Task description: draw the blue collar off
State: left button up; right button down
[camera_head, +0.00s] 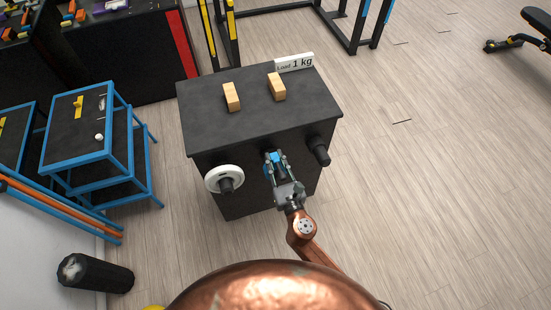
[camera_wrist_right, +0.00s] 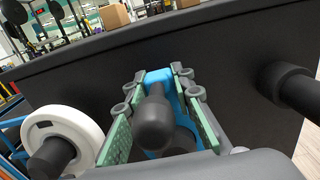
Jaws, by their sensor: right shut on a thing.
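The blue collar (camera_head: 274,156) is at the middle peg on the front of the black cabinet. In the right wrist view the collar (camera_wrist_right: 181,92) sits between the green finger pads, and the middle peg (camera_wrist_right: 155,122) with its rounded dark end points out toward the camera in front of it. The collar appears to be around the peg, but much of it is hidden. My right gripper (camera_head: 276,166) is shut on the collar, reaching in from the front. My left gripper is not in view.
The black cabinet (camera_head: 250,127) carries two wooden blocks (camera_head: 231,97) (camera_head: 277,87) and a "Load 1 kg" sign (camera_head: 294,62). A white disc (camera_head: 212,182) hangs on the left peg. The right peg (camera_head: 319,151) is bare.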

aim_at(282, 177)
jog(key=shift+s, duration=0.1)
pick_arm(q)
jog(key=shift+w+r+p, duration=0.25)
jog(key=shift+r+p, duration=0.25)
jog(key=shift+p, duration=0.05)
pick_arm(e)
jog(key=shift+r+v, duration=0.2)
jog(key=shift+v, duration=1.9)
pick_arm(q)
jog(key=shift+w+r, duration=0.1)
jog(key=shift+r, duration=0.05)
pick_arm(e)
jog(key=shift+s+d+r, duration=0.1)
jog(key=shift+s+d, duration=0.15)
jog(key=shift+s, duration=0.45)
pick_arm(q)
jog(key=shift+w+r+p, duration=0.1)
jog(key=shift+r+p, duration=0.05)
jog(key=shift+p, duration=0.2)
pick_arm(e)
jog(key=shift+v, duration=0.85)
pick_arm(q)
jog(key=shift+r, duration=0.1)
pick_arm(e)
jog(key=shift+s+d+r, duration=0.1)
jog(key=shift+s, duration=0.3)
jog(key=shift+s+d+r, duration=0.1)
jog(key=shift+s+d, duration=0.05)
jog(key=shift+s, duration=0.3)
